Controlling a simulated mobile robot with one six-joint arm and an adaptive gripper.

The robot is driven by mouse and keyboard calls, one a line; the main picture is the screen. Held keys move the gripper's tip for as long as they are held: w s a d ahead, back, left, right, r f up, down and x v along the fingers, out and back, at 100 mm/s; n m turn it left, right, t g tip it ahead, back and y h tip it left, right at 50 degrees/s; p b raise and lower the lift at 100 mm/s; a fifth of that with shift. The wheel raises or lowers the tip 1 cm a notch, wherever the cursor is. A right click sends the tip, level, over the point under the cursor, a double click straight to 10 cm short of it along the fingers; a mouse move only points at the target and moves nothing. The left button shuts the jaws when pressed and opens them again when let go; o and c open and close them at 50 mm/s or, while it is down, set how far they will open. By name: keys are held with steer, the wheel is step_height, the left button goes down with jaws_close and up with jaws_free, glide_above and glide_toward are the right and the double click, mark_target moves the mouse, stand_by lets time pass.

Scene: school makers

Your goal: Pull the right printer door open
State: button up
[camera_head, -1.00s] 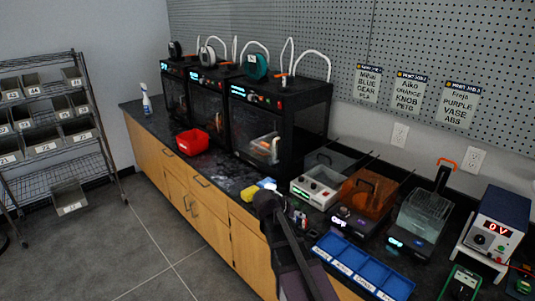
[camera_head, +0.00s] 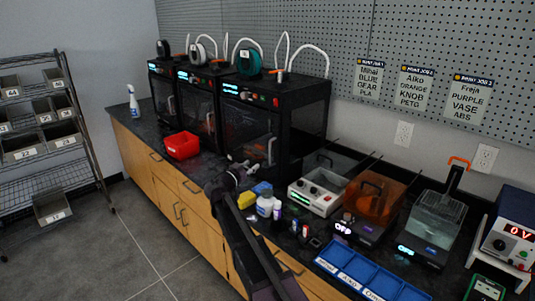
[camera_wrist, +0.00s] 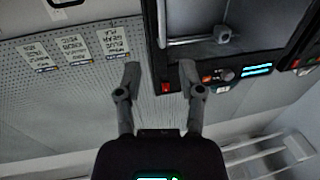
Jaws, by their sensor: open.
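The right printer (camera_head: 300,120) is a black box with a dark glass front on the counter. Its door (camera_head: 245,130) appears shut, with a pale upright handle (camera_head: 271,151) near its right edge. In the wrist view, which looks upside down, the printer's front frame (camera_wrist: 152,45) and the handle bar (camera_wrist: 192,41) show at the upper right. My gripper (camera_wrist: 159,76) is open and empty; its fingers appear below the handle in that view, with no visible contact. In the head view my gripper (camera_head: 232,178) is in front of and below the door, partly hidden by my arm.
Two more printers (camera_head: 195,105) stand to the left. A red bin (camera_head: 182,146) sits before them.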

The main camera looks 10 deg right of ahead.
steer(key=shift+a, duration=0.15)
glide_above(270, 163)
steer(key=shift+w, duration=0.25)
stand_by(0.7)
jaws_close()
